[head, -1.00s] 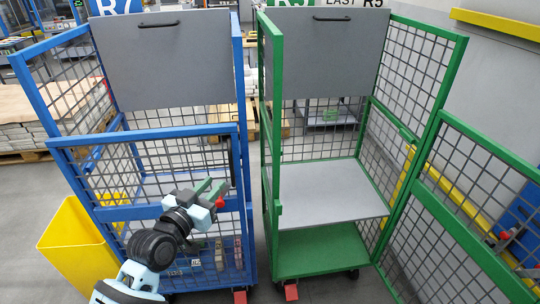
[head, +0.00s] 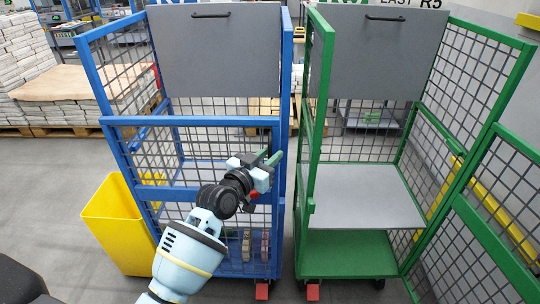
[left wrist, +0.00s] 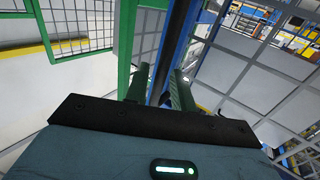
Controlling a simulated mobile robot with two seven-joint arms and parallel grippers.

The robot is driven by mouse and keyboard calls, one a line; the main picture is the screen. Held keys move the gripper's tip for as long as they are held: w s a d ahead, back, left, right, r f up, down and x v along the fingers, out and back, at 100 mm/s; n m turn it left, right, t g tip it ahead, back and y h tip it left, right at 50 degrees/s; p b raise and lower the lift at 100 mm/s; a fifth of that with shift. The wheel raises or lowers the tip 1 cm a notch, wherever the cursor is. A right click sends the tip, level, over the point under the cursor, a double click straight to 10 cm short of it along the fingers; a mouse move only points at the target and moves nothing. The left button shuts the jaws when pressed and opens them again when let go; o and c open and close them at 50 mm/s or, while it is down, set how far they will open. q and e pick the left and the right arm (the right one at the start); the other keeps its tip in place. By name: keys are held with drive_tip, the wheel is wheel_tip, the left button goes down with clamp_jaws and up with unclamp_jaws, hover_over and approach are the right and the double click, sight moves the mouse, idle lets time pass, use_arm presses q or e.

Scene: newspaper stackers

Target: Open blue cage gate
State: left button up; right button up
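The blue cage (head: 286,60) stands left of centre in the head view. Its blue mesh gate (head: 190,121) spans the front and looks shut, with its right edge against the right post. My left gripper (head: 272,158) is in front of the gate's right edge, its green fingers pointing up and right. In the left wrist view the two fingers of my left gripper (left wrist: 160,85) are apart, with a blue post (left wrist: 168,50) showing between and beyond them. I cannot tell whether they touch it. My right gripper is not in view.
A green cage (head: 312,130) with its gate (head: 490,235) swung out stands close on the right. A yellow bin (head: 118,225) stands by the blue cage's left front. Paper stacks (head: 30,60) are on pallets at the back left.

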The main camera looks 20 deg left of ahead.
use_arm(q)
drive_tip(key=shift+w, duration=0.15)
drive_tip(key=shift+c, duration=0.4)
clamp_jaws()
